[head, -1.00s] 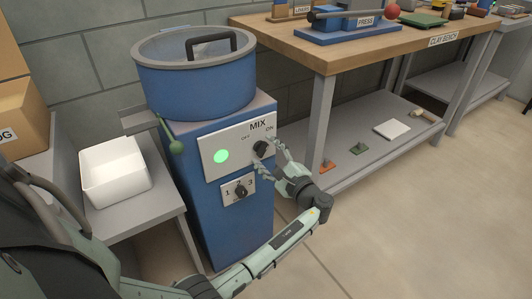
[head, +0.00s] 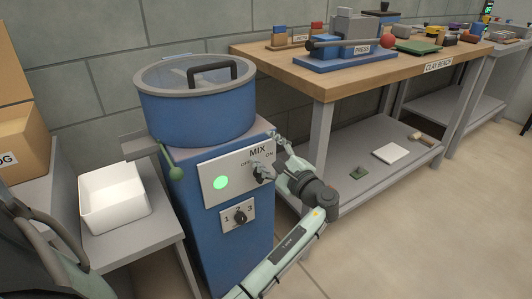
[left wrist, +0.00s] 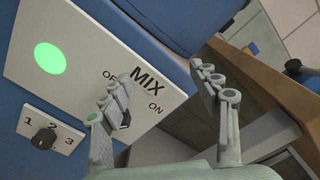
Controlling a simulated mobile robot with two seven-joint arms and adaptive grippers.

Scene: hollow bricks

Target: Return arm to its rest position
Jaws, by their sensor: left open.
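The blue mixer (head: 235,245) has a white panel with a MIX dial (head: 260,178) between OFF and ON, and a green light (head: 221,183) that is lit. My left gripper (head: 271,155) is at the panel's right side, its fingers spread, with one finger in front of the dial. In the left wrist view my open left gripper (left wrist: 162,84) has nothing between its fingertips. The black dial (left wrist: 126,119) is partly hidden behind its left finger there; I cannot tell whether they touch. My right gripper is not in view.
A round lidded tub (head: 197,115) tops the mixer. The clay bench (head: 400,70) with a press stands at the right. Open floor (head: 440,230) lies at the lower right.

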